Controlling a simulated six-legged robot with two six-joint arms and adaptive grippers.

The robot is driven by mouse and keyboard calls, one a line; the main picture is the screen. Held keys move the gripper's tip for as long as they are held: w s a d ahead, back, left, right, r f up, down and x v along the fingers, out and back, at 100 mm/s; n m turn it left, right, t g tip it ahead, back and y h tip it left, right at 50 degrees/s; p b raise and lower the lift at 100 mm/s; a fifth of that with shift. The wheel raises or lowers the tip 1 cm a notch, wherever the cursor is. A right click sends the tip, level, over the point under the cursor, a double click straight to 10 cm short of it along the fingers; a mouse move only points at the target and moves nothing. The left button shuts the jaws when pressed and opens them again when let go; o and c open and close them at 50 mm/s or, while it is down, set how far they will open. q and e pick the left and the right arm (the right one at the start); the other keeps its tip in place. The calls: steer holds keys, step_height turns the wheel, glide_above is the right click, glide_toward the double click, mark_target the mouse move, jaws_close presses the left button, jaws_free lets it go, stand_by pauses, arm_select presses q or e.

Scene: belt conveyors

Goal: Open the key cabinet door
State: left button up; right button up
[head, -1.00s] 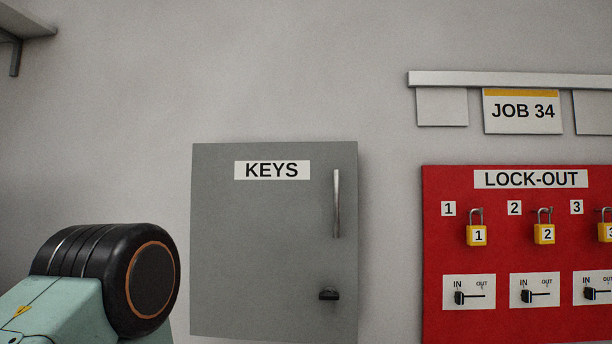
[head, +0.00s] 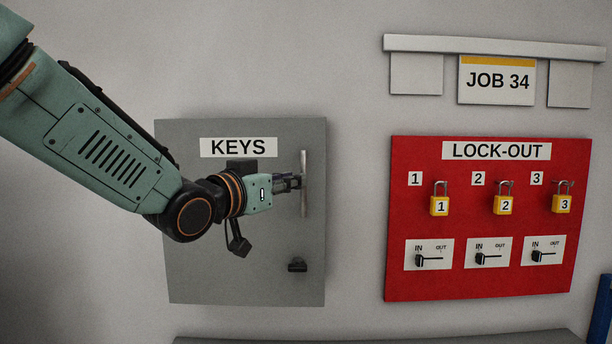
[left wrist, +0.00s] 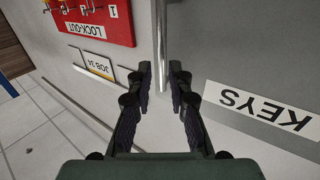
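The grey key cabinet (head: 200,275) hangs on the wall, its door with the KEYS label (head: 238,147) shut. The door's upright metal handle (head: 304,205) is near its right edge, with a black latch knob (head: 298,266) below. My left gripper (head: 294,183) reaches across the door from the left, its tips at the handle. In the left wrist view the left gripper (left wrist: 160,75) has its fingers apart, and the handle (left wrist: 161,35) shows between the fingertips. I cannot tell whether they touch it. My right gripper is not in view.
A red LOCK-OUT board (head: 450,285) with yellow padlocks and switches hangs right of the cabinet. A rail (head: 490,47) with a JOB 34 card (head: 497,80) is above it. A dark edge (head: 380,338) runs below. A blue post (head: 600,310) stands at lower right.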

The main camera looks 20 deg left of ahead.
mark_target(304, 209)
arm_select(q)
steer(key=x, duration=0.1)
steer(key=p+x, duration=0.1)
steer(key=x, duration=0.3)
steer(key=shift+a+f, duration=0.15)
steer(key=shift+a, duration=0.1)
steer(key=shift+w+d, duration=0.15)
steer(key=shift+d, duration=0.25)
steer(key=shift+a, duration=0.3)
steer(key=shift+c, duration=1)
steer(key=shift+d, duration=0.1)
jaws_close()
